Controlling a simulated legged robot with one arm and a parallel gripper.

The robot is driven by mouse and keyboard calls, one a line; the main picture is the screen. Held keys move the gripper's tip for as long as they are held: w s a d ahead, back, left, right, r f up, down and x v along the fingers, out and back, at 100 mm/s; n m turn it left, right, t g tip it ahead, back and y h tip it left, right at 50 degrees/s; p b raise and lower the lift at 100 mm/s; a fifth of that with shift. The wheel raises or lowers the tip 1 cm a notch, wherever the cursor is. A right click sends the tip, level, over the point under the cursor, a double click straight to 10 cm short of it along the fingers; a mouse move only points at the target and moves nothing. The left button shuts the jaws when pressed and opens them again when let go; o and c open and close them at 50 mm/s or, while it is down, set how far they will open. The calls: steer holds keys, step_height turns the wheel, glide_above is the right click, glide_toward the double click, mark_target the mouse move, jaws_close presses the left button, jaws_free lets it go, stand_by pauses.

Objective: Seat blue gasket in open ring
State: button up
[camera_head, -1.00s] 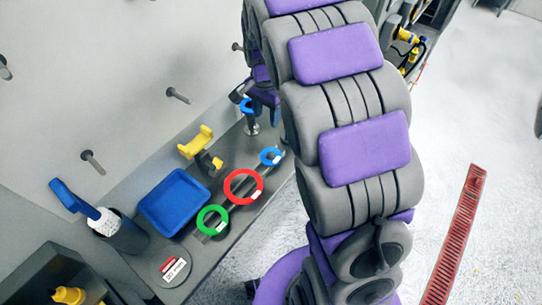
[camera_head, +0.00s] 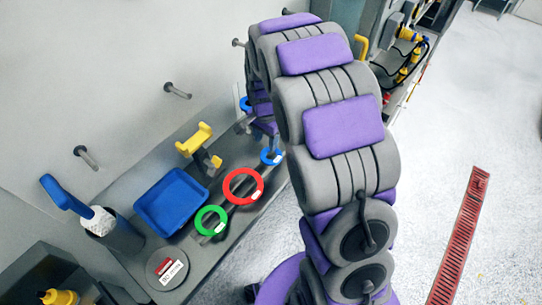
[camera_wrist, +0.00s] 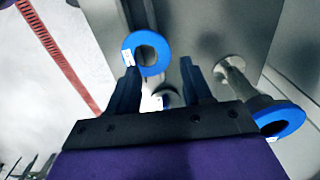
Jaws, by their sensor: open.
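A flat blue gasket (camera_head: 270,157) with a white tag lies near the front edge of the grey bench. In the wrist view the blue gasket (camera_wrist: 160,44) shows beyond the fingertips, nearer the left one. My gripper (camera_wrist: 159,68) is open, with nothing between its dark fingers. In the head view it is largely hidden by my arm, just above the gasket. A second blue ring (camera_head: 245,104) sits at the top of a post; it also shows at the right of the wrist view (camera_wrist: 287,115). I cannot tell which part is the open ring.
A red ring (camera_head: 231,194), a green ring (camera_head: 202,222), a blue tray (camera_head: 174,227) and a yellow-handled part (camera_head: 194,141) are on the bench. Pegs (camera_head: 178,90) jut from the wall.

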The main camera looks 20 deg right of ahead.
mark_target(265, 151)
steer(key=shift+w+a+f+b, duration=0.15)
steer(key=shift+f+b, duration=0.55)
steer(key=shift+f, duration=1.65)
steer(key=shift+f, duration=0.2)
steer(key=shift+c, duration=0.4)
jaws_close()
